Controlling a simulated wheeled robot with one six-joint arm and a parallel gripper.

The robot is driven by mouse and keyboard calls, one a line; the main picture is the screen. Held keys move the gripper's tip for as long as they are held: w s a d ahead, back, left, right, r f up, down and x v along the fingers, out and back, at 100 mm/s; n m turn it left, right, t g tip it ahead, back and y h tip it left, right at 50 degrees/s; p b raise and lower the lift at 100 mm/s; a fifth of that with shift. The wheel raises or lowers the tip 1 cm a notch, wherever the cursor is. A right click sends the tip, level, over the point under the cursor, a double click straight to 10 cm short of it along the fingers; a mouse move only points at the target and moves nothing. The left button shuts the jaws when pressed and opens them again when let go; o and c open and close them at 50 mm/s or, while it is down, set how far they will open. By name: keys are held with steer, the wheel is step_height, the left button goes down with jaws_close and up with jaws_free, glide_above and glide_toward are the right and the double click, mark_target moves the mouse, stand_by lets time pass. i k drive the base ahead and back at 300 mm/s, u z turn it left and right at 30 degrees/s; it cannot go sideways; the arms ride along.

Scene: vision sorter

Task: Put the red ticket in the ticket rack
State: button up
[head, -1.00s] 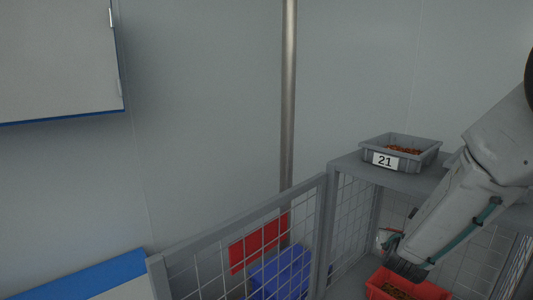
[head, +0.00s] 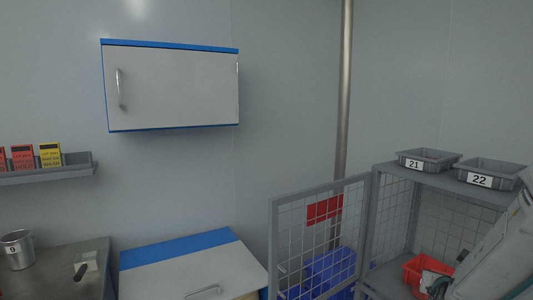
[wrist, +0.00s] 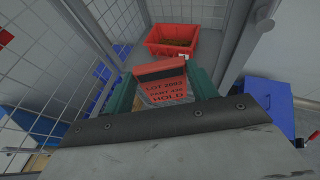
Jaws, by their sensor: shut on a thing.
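The red ticket (wrist: 166,88), with dark print ending in "HOLD", is between the teal fingers of my gripper (wrist: 164,80) in the wrist view. My gripper is shut on it, and a clear lower part shows below the red. In the head view my gripper (head: 436,283) is at the lower right by the cage, and the held ticket cannot be made out there. The grey ticket rack (head: 50,177) is on the wall at the far left, well away from my gripper. It holds red tickets (head: 22,157) and a yellow ticket (head: 50,155); its left end is cut off.
A red bin (wrist: 172,38) is inside the mesh cage, whose door (head: 318,232) stands open with a red plate. Grey bins 21 (head: 428,159) and 22 (head: 490,174) sit on top. Left are a white-and-blue cabinet (head: 190,270) and a metal table (head: 65,262) with a cup (head: 17,248).

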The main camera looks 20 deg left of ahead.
mark_target(79, 164)
steer(key=k, duration=0.35)
steer(key=u, duration=1.55)
steer(key=i, duration=1.55)
